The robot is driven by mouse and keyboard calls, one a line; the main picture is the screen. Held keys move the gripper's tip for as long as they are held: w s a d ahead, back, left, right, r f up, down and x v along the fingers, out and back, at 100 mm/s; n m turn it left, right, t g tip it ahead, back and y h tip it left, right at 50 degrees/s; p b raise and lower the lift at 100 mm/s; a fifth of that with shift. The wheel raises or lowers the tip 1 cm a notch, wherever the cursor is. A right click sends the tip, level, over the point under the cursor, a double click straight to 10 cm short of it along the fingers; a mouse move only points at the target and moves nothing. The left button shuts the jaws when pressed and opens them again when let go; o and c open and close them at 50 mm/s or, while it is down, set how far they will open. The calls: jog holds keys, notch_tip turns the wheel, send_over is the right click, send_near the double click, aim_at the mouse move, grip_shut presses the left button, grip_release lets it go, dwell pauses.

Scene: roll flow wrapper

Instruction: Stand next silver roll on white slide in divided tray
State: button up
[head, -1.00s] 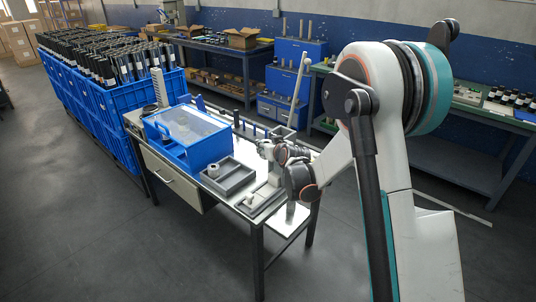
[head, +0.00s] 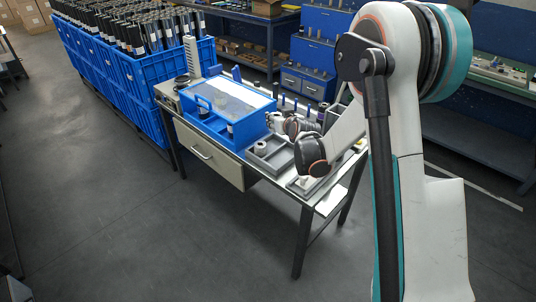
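A grey divided tray (head: 284,164) lies on the table in front of my wrist. A pale roll (head: 261,148) stands in its left part; its exact colour is hard to tell. My gripper (head: 276,121) is small in the head view, over the table beside the right end of the blue machine. My wrist links partly cover it, and its finger opening is not clear. The white slide (head: 332,201) shows at the table's right end, below my arm. I can make out no silver roll on its visible part.
A blue machine with a clear lid (head: 228,101) fills the table's left half. A second grey tray (head: 291,187) with a small white piece lies near the front right edge. Blue crates (head: 140,84) of dark rolls stand at left; floor in front is clear.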

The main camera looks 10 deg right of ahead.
notch_tip(320, 180, down, 18)
jog(key=b, duration=0.6)
jog(key=shift+d+f, duration=0.1)
jog(key=shift+f, duration=0.05)
jog(key=o, duration=1.2)
jog(key=shift+c, duration=0.2)
